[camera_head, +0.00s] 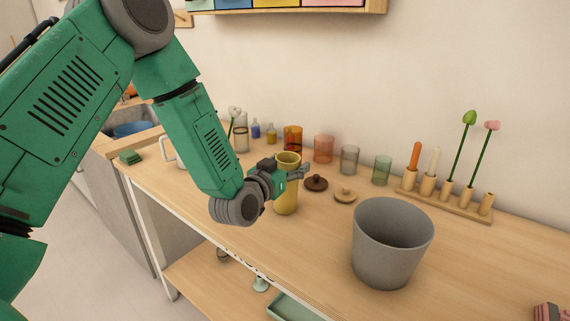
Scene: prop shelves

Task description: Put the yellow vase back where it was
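The yellow vase (286,200) is upright at the middle of the wooden table, near its front edge. Whether its base touches the tabletop is hard to tell. My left gripper (292,175) reaches it from the left at the vase's upper half. Its dark and green parts cover some of the vase's front, and a grey finger shows at the vase's right side. Whether the fingers press on the vase is unclear. My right gripper is not in view.
A large grey pot (391,243) stands to the right. Two small lids, dark (316,183) and tan (345,196), lie just right of the vase. Coloured glasses (324,149) line the back. A wooden holder (446,205) carries candles and flowers. The table's front right is mostly clear.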

